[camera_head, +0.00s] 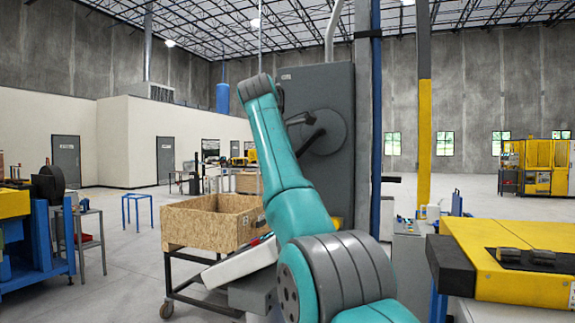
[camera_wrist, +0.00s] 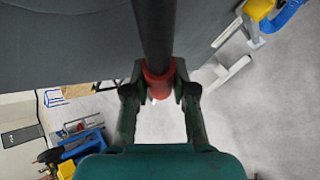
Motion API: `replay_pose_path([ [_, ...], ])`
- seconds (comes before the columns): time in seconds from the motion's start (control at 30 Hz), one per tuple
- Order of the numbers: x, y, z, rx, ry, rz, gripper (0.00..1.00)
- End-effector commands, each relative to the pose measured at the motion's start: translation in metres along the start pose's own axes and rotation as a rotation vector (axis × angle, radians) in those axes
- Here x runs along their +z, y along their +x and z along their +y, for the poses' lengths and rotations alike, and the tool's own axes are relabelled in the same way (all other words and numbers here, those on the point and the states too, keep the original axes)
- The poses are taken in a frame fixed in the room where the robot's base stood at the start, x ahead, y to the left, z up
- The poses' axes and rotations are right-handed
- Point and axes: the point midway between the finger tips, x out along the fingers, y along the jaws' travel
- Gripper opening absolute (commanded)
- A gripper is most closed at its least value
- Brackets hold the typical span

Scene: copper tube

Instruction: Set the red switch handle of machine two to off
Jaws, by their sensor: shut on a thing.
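In the wrist view, the switch handle is a dark round bar (camera_wrist: 153,30) with a red section (camera_wrist: 158,82) near its end. The two fingers of my gripper (camera_wrist: 160,75) are closed around this red section, one on each side. In the head view, a tall grey cabinet (camera_head: 335,90) has a round dark hub (camera_head: 330,128) on its face. Dark parts in front of the hub are partly covered by my teal arm. The red section cannot be made out in the head view.
A wooden crate (camera_head: 215,226) on a wheeled cart stands left of the cabinet. A yellow machine (camera_head: 515,262) stands at the right front, and a blue bench (camera_head: 38,240) at the left.

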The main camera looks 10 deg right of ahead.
Motion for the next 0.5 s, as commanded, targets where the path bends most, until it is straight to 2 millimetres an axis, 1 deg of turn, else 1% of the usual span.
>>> replay_pose_path([
  [0.03, -0.0012, 0.0028, -0.0024, -0.010, -0.003, 0.000, 0.00],
  [0.2, -0.0013, 0.0034, -0.0029, -0.012, -0.003, 0.000, 0.00],
  [0.23, -0.0013, 0.0035, -0.0030, -0.012, -0.003, 0.000, 0.30],
  [0.27, -0.0013, 0.0036, -0.0030, -0.012, -0.003, 0.000, 0.38],
  [0.3, -0.0012, 0.0035, -0.0028, -0.011, -0.003, 0.000, 0.48],
  [0.33, -0.0011, 0.0033, -0.0027, -0.011, -0.003, 0.000, 0.52],
  [0.5, -0.0007, 0.0022, -0.0019, -0.008, -0.002, 0.000, 0.52],
])
